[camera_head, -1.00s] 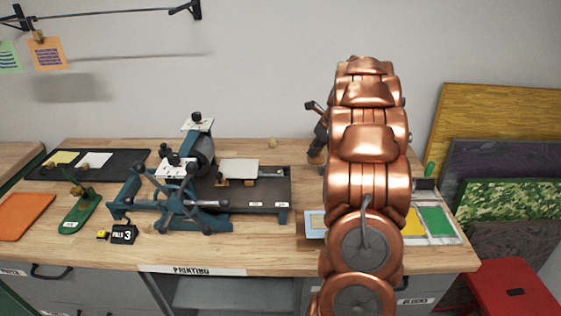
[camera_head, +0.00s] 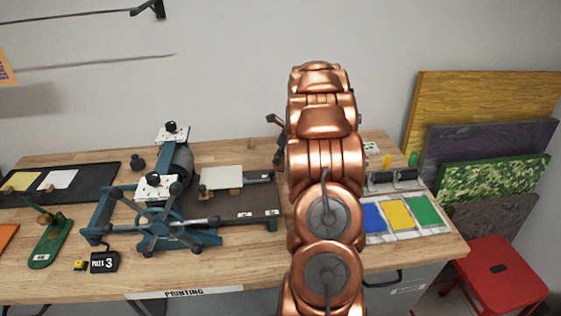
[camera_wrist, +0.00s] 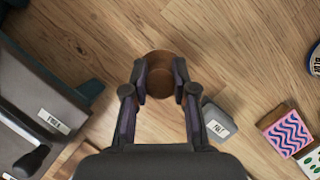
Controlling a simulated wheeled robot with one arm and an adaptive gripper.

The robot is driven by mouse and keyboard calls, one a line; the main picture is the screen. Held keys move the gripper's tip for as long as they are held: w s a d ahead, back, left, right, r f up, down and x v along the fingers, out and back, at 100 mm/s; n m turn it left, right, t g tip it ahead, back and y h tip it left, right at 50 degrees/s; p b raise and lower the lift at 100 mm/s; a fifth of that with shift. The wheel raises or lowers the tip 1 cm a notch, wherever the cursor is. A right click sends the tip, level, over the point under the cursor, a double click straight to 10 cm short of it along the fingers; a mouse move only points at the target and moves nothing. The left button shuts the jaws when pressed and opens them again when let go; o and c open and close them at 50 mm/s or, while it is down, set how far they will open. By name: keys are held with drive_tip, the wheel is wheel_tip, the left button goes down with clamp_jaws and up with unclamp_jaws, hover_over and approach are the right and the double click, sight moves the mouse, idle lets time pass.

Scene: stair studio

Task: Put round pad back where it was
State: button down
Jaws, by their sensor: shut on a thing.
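The round pad (camera_wrist: 160,58), brown and round, shows in the wrist view between the fingertips of my gripper (camera_wrist: 160,80), which is shut on it. The pad is over the wooden bench top (camera_wrist: 235,45); I cannot tell whether it touches the wood. In the head view my copper arm hides most of this area. A brown piece (camera_head: 278,156) under a dark part shows just left of the arm, and seems to be the held pad at my gripper.
The blue printing press (camera_head: 172,225) stands left of the arm. A grey labelled block (camera_wrist: 215,121) and a pink-and-blue patterned block (camera_wrist: 285,129) lie right of my gripper. Blue, yellow and green colour patches (camera_head: 398,213) lie right of the arm. A red stool (camera_head: 495,275) stands at right.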

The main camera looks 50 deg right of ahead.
drive_tip(key=shift+f, duration=1.25)
drive_tip(key=c, duration=0.9)
unclamp_jaws()
drive_tip(key=shift+f, duration=0.1)
drive_tip(key=b+v, duration=0.3)
drive_tip(key=v, duration=0.9)
